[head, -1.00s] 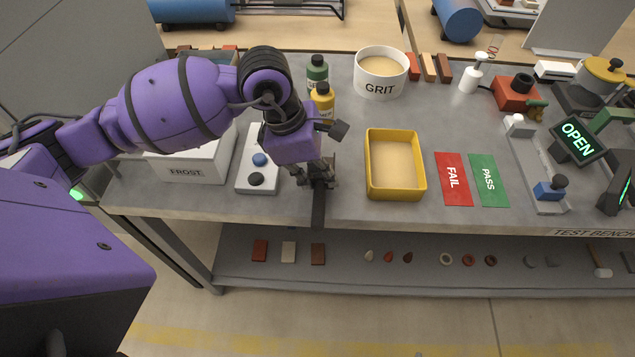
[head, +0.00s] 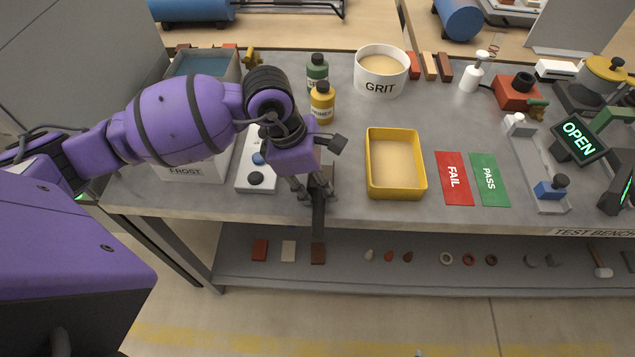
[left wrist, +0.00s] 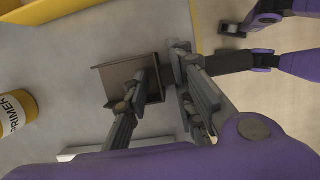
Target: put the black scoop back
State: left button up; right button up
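The black scoop lies at the bench's front edge. Its dark handle (head: 318,218) points toward me past the edge in the head view. In the left wrist view its handle (left wrist: 228,62) points right, and its open, brownish-grey pan (left wrist: 122,78) is in the middle. My left gripper (head: 312,190) is right over the scoop. In the left wrist view its fingers (left wrist: 163,68) stand apart, one across the pan and one near the handle's root. I cannot tell whether they touch it. My right gripper is in no view.
A yellow tray (head: 396,195) of pale grit stands right of the scoop. Behind are a yellow PRIMER bottle (head: 322,103), a green bottle (head: 317,72) and the GRIT tub (head: 381,87).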

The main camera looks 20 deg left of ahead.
pick_arm(q)
jog(key=shift+r, duration=0.15)
jog(key=v, duration=1.2)
